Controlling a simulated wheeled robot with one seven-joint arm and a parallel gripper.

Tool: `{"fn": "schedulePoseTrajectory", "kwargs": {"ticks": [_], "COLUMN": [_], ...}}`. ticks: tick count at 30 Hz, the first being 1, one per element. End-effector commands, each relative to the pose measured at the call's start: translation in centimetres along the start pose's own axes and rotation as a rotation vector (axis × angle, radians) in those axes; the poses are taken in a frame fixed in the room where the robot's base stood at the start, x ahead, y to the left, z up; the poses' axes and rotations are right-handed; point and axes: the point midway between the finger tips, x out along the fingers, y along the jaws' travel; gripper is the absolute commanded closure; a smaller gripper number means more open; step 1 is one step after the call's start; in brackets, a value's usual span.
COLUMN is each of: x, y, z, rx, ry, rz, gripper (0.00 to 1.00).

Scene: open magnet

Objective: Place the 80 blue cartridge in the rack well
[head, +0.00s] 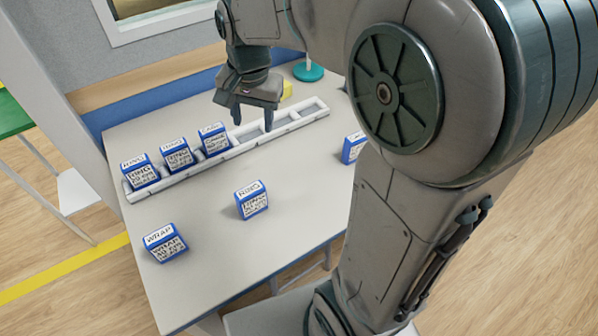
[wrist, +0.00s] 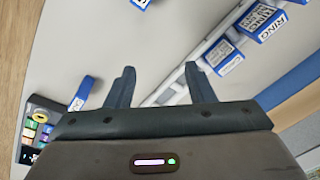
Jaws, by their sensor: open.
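Blue-and-white cartridges with printed labels stand around; I cannot make out "80" on any. The white rack (head: 188,176) lies along the back of the table. Three cartridges (head: 141,172) (head: 177,154) (head: 214,139) stand in its left wells; wells (head: 313,108) at its right are empty. On the table stand a cartridge marked WRAP (head: 165,242), one marked RING (head: 251,199), and one (head: 352,148) partly hidden by my arm. My gripper (head: 253,124) is open and empty above the rack's middle. In the wrist view, its fingers (wrist: 158,78) are apart with nothing between them.
A yellow item (head: 286,90) and a teal round base (head: 308,72) are at the table's back. A box of coloured pieces (wrist: 38,130) shows at the wrist view's left. The table (head: 215,270) is clear in front of the RING cartridge. My arm covers the right side.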

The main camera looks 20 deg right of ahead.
Motion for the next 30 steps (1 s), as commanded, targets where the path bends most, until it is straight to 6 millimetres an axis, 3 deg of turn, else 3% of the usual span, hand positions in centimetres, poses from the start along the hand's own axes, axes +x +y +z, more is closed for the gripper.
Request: {"fn": "schedulePoseTrajectory", "kwargs": {"ticks": [3,9,13,15,27,28,30], "x": [-0.3,0.7,1.4,1.6,1.7,1.7,1.7], "y": [4.1,9.0,10.7,11.9,12.1,12.1,12.1], "z": [3.2,7.8,9.4,9.3,9.5,9.5,9.5], "rx": [-0.183,-0.454,-0.558,-0.585,-0.603,-0.603,-0.603], "ry": [0.032,0.078,0.095,0.1,0.099,0.099,0.099], "rz": [-0.014,-0.012,-0.006,-0.004,-0.003,-0.003,-0.003], "gripper": [0.51,0.51,0.51,0.51,0.51,0.59,0.64]}}
